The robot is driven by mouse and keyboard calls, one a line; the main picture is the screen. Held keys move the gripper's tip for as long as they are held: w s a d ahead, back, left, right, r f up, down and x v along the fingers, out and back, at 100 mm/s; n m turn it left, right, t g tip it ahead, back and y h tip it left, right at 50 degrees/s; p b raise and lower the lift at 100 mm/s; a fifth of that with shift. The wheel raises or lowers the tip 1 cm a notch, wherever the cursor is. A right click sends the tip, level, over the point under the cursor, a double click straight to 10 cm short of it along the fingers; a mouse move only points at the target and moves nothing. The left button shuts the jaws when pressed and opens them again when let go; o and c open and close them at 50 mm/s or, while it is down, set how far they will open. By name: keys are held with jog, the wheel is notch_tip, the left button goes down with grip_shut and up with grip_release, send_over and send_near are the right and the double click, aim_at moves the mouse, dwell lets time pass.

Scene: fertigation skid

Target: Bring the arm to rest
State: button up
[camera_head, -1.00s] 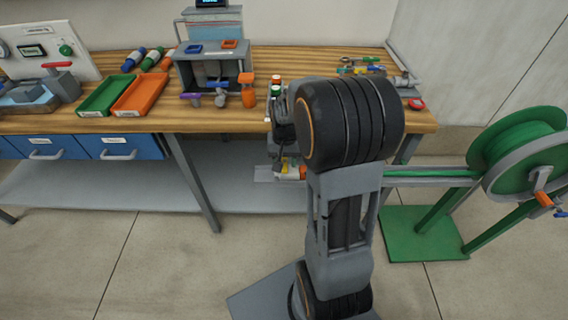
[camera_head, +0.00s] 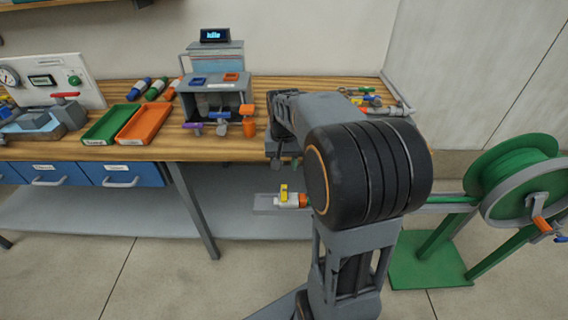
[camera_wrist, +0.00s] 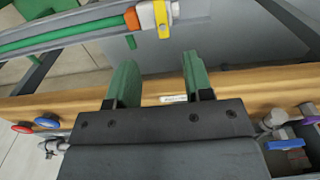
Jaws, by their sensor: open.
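My gripper (camera_wrist: 158,80) shows in the wrist view with its two green fingers apart and nothing between them. It is over the workbench's front wooden edge (camera_wrist: 250,82), where a small white label (camera_wrist: 173,99) shows beyond the fingers. In the head view my arm stands in front of the bench's right part, bent at a large dark joint, and its far link reaches over the bench top. My gripper's fingers are hidden there.
A hose end with a yellow-handled valve (camera_head: 289,197) sits on a grey arm below the bench edge. The green hose reel (camera_head: 517,180) stands at right. Green (camera_head: 90,141) and orange (camera_head: 127,138) trays lie on the bench left. Open floor lies in front.

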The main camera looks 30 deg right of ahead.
dwell(0.3)
jog(key=s+a+r+n+t+p, duration=0.3)
jog(key=s+a+r+n+p, duration=0.2)
jog(key=s+a+r+p, duration=0.5)
jog(key=shift+s+a+r+n+t+p, duration=0.35)
jog(key=shift+s+a+n, duration=0.1)
jog(key=shift+s, duration=0.65)
jog(key=shift+c, duration=0.2)
jog(key=shift+c, duration=0.2)
jog(key=shift+d, duration=0.1)
